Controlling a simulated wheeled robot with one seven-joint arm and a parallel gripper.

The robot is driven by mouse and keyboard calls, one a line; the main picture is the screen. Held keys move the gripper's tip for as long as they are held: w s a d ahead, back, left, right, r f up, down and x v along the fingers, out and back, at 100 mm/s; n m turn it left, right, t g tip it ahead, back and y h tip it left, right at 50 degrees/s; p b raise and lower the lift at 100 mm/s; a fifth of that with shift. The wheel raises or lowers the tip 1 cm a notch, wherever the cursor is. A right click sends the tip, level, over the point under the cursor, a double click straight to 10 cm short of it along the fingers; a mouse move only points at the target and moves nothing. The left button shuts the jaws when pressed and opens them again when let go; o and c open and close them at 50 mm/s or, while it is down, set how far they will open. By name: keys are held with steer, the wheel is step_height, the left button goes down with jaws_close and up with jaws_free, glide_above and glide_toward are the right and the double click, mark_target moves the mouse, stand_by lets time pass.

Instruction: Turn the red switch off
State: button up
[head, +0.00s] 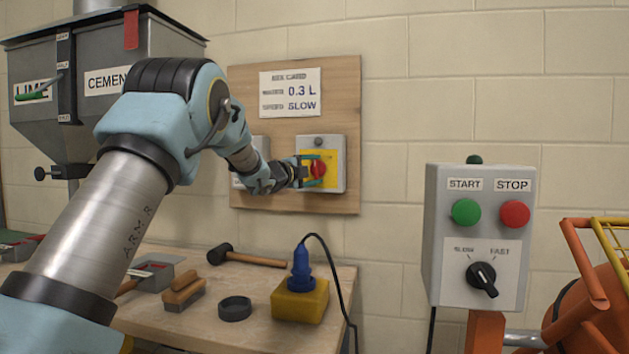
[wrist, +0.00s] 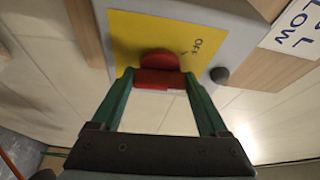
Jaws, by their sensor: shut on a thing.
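The red switch (head: 318,169) is a rotary knob on a yellow plate (head: 329,157) on a grey box (head: 341,170), mounted on a wooden wall board. My gripper (head: 314,169) reaches it from the left, its green fingers above and below the knob. In the wrist view the red switch (wrist: 158,70) sits between the green fingertips (wrist: 158,80), which are shut on its handle. The word OFF (wrist: 197,46) shows on the yellow plate beside the knob. The knob's exact setting is hard to tell.
A control box (head: 478,235) with START and STOP buttons stands at right. A workbench (head: 220,310) below holds a mallet (head: 245,257), a brick-like brush (head: 184,290) and a blue plug in a yellow block (head: 300,300). Hoppers (head: 90,80) hang at left.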

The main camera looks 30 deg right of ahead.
steer(key=n+b, duration=0.2)
steer(key=n+t+h+b, duration=0.1)
steer(key=n+b, duration=0.1)
steer(key=shift+f+n+b, duration=0.3)
steer(key=shift+f, duration=0.1)
steer(key=n+t+b, duration=0.1)
steer(key=n, duration=0.1)
steer(key=n+b, duration=0.2)
steer(key=shift+r+t+h, duration=0.1)
steer(key=shift+t+h, duration=0.2)
steer(key=shift+t, duration=0.1)
steer(key=shift+r+n, duration=0.1)
steer(key=shift+n, duration=0.2)
steer(key=o, duration=1.2)
steer(key=shift+o, duration=0.2)
steer(key=b+v, duration=0.2)
steer(key=v, duration=0.8)
steer(key=shift+s+a, duration=0.25)
steer(key=shift+a, duration=0.05)
steer(key=shift+a, duration=0.1)
